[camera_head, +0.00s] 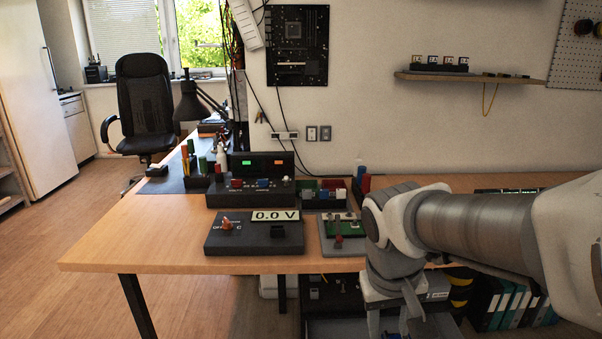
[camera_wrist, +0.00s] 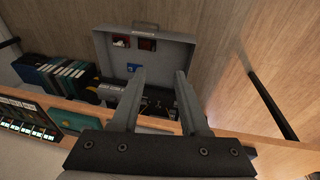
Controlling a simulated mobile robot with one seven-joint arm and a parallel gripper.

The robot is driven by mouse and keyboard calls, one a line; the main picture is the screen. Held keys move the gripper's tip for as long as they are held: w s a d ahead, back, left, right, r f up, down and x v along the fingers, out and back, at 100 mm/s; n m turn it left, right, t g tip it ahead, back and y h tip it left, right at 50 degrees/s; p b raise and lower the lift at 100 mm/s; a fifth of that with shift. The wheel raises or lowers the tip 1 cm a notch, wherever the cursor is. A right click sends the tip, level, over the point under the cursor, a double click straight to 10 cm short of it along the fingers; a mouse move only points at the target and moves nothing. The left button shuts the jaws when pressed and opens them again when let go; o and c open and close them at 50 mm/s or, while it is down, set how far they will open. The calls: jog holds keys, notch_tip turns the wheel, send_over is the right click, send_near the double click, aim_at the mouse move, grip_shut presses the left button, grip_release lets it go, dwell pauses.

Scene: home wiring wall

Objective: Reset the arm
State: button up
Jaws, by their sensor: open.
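My gripper (camera_wrist: 160,85) is open in the wrist view, with its two fingers apart and nothing between them. In the head view my arm reaches in from the right, bends beside the workbench (camera_head: 150,228), and points down at its front edge. The fingertips are not clear there. In the wrist view the fingers overlap an open grey case (camera_wrist: 125,50) below the bench.
A black meter box (camera_head: 255,238) reading 0.0 V and a grey plate with a green board (camera_head: 346,226) stand on the bench, left of my arm. Binders (camera_wrist: 60,75) stand beside the case. The bench's front left is clear; floor is free at left.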

jog(key=s+r+t+y, duration=0.2)
jog(key=s+r+t, duration=0.25)
jog(key=s, duration=0.25)
notch_tip(320, 180, up, 22)
jog(key=p, duration=2.1)
jog(key=shift+s+d+f+m+g, duration=0.2)
jog(key=shift+d+m+g, duration=0.1)
jog(key=shift+g, duration=0.15)
